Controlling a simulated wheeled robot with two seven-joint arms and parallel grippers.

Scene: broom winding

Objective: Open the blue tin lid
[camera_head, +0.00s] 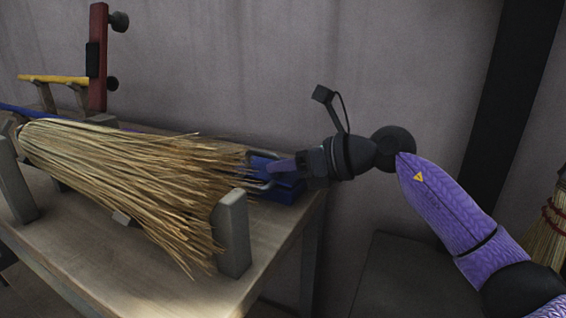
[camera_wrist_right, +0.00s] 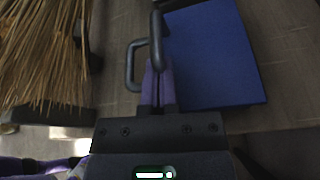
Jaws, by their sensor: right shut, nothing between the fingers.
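The blue tin (camera_head: 287,193) sits at the right end of the workbench, beside the broom's straw ends. In the right wrist view its flat blue top (camera_wrist_right: 212,55) fills the upper right. A dark grey looped handle (camera_wrist_right: 131,65) stands at the tin's left edge. My right gripper (camera_head: 272,172) reaches in from the right over the tin. Its purple fingers (camera_wrist_right: 157,82) are shut and empty, with their tips right at the handle; I cannot tell if they touch it. The fingers partly hide the tin in the head view.
A large straw broom (camera_head: 130,175) lies along the workbench (camera_head: 265,245). A grey upright post (camera_head: 233,235) stands at the bench's front right, close to the tin. A red upright clamp (camera_head: 97,60) stands at the back left. A wall is close behind.

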